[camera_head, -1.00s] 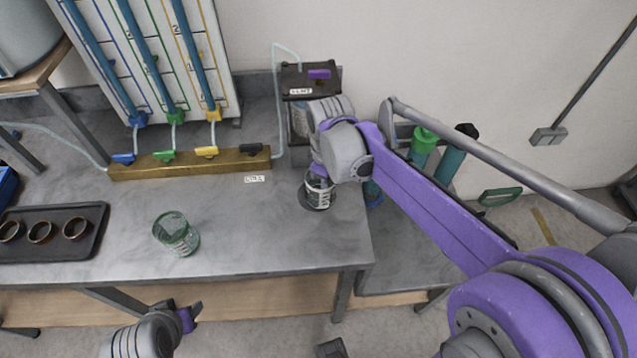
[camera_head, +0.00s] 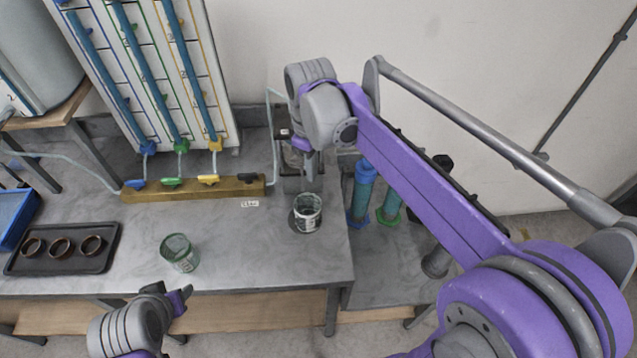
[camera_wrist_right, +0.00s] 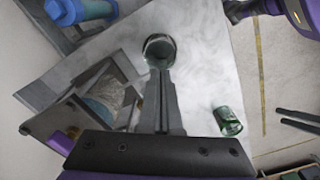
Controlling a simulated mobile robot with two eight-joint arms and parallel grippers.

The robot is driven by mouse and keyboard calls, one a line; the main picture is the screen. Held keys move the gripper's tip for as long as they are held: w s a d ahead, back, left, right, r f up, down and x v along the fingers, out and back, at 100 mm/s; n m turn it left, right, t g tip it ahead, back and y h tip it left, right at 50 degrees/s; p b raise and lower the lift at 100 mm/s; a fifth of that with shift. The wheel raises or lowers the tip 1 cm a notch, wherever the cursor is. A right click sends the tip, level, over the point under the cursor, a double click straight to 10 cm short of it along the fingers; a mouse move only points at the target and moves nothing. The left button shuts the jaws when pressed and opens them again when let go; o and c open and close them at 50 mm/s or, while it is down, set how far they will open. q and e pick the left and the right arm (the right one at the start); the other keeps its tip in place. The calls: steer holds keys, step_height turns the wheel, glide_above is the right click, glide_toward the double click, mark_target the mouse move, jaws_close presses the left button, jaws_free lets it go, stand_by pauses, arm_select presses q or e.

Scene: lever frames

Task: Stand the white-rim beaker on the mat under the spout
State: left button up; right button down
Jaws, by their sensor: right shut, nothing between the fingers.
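The white-rim beaker (camera_head: 308,214) stands upright on the dark round mat (camera_head: 293,226) near the table's right end. Its open top also shows in the right wrist view (camera_wrist_right: 159,48). My right gripper (camera_head: 311,175) is above the beaker, shut and empty, with its fingers (camera_wrist_right: 160,75) apart from it. The dispenser box (camera_head: 287,163) stands just behind the mat, partly hidden by my right arm; its spout is not clear. My left gripper (camera_head: 178,298) is low at the table's front edge, away from the beaker; its finger opening cannot be made out.
A brass manifold (camera_head: 232,190) with coloured levers runs along the back.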

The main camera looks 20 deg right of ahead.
arm_select(q)
steer(key=shift+s+d+f, duration=0.1)
steer(key=shift+s+f, duration=0.05)
steer(key=shift+s, duration=0.15)
arm_select(e)
steer(key=s+d+f+m+t, duration=0.1)
steer(key=s+f+m+t, duration=0.5)
steer(key=s, duration=0.8)
step_height(320, 180, down, 3)
steer(key=shift+s+d+r+m, duration=0.15)
steer(key=shift+s+d+m, duration=0.2)
steer(key=shift+m, duration=0.75)
steer(key=shift+w, duration=0.15)
